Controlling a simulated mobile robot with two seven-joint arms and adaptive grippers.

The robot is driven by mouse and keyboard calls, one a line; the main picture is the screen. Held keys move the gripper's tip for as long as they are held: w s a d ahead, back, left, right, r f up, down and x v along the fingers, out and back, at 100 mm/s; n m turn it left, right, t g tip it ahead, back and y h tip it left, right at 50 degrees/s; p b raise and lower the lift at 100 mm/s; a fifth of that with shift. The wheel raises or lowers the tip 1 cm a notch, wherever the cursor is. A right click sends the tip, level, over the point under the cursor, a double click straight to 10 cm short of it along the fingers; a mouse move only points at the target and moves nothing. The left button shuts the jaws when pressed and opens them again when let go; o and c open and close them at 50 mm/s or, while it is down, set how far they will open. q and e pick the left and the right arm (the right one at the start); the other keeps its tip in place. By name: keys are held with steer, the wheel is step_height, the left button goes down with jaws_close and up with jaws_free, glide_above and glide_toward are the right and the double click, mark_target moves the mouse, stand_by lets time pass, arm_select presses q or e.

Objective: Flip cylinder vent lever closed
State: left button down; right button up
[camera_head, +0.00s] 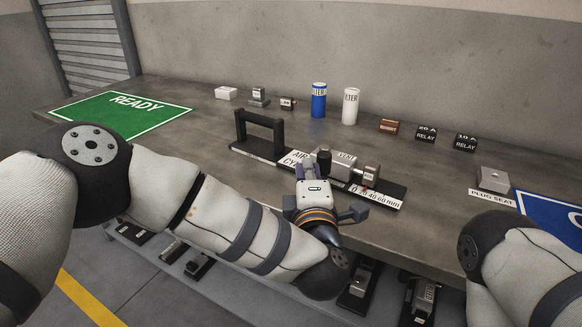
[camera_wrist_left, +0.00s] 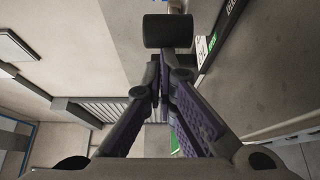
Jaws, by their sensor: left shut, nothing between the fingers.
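The air cylinder unit (camera_head: 345,168) stands on a black base at mid-table, with a grey body marked "VENT" and a millimetre scale (camera_head: 376,194) in front. A black knob (camera_head: 323,160), apparently the vent lever's, stands upright at its left end. My left gripper (camera_head: 300,170) is shut and empty, close beside this knob and partly covering the unit's left part. In the left wrist view a black cylindrical knob (camera_wrist_left: 168,31) lies just beyond the shut fingertips (camera_wrist_left: 161,62). I cannot tell whether they touch. My right gripper is out of view.
A black handle-shaped frame (camera_head: 260,133) stands left of the unit. Blue (camera_head: 319,100) and white (camera_head: 350,106) filters, relays (camera_head: 426,134) and small parts line the back. A green READY mat (camera_head: 120,114) is left; a plug seat (camera_head: 494,180) is right.

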arm_select(q)
steer(key=shift+s+d, duration=0.15)
steer(key=shift+d, duration=0.45)
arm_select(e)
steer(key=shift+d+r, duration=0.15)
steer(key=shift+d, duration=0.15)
